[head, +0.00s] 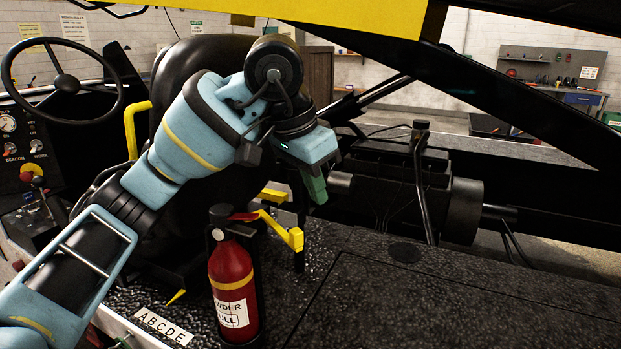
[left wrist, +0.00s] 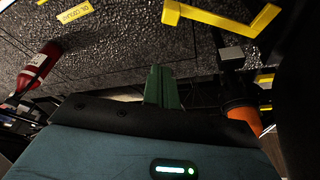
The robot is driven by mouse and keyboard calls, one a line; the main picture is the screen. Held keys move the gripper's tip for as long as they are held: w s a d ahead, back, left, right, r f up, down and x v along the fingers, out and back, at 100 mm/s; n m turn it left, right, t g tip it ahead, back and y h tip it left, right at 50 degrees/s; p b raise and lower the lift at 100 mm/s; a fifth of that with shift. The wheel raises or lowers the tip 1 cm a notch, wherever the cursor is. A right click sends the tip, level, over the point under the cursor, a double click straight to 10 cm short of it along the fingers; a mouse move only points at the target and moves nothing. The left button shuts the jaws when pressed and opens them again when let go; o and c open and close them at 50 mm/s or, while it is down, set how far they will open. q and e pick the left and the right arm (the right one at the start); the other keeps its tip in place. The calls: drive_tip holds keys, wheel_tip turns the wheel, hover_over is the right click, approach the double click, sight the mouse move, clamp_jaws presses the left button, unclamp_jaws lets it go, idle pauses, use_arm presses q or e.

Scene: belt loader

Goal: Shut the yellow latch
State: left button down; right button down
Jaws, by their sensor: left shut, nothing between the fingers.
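A yellow bent bar (head: 291,234), which looks like the yellow latch, is just behind and right of the fire extinguisher in the head view. It shows at the top of the left wrist view (left wrist: 222,22) as an angled bar with an upturned end. My left gripper (head: 316,190) has green fingers and is shut and empty, a little above and right of the bar. In the left wrist view its fingers (left wrist: 163,88) are together, apart from the bar. Whether the latch is open or shut is unclear. My right gripper is not in view.
A red fire extinguisher (head: 232,285) stands close in front of the bar. A black seat (head: 190,75) and yellow handle (head: 137,125) are behind my left arm. A dark cylinder (head: 463,210) lies at right. The dark textured deck (head: 420,310) is clear at front right.

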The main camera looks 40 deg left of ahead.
use_arm(q)
drive_tip(key=shift+s+a+f+p, duration=0.1)
drive_tip(key=shift+s+f, duration=0.25)
drive_tip(key=shift+f, duration=0.5)
drive_tip(key=shift+s+a+f+p, duration=0.15)
drive_tip(key=shift+s+f, duration=0.2)
drive_tip(key=shift+f, duration=0.5)
drive_tip(key=shift+s+a+f+p, duration=0.1)
drive_tip(key=shift+s+f, duration=0.25)
drive_tip(key=shift+f, duration=0.5)
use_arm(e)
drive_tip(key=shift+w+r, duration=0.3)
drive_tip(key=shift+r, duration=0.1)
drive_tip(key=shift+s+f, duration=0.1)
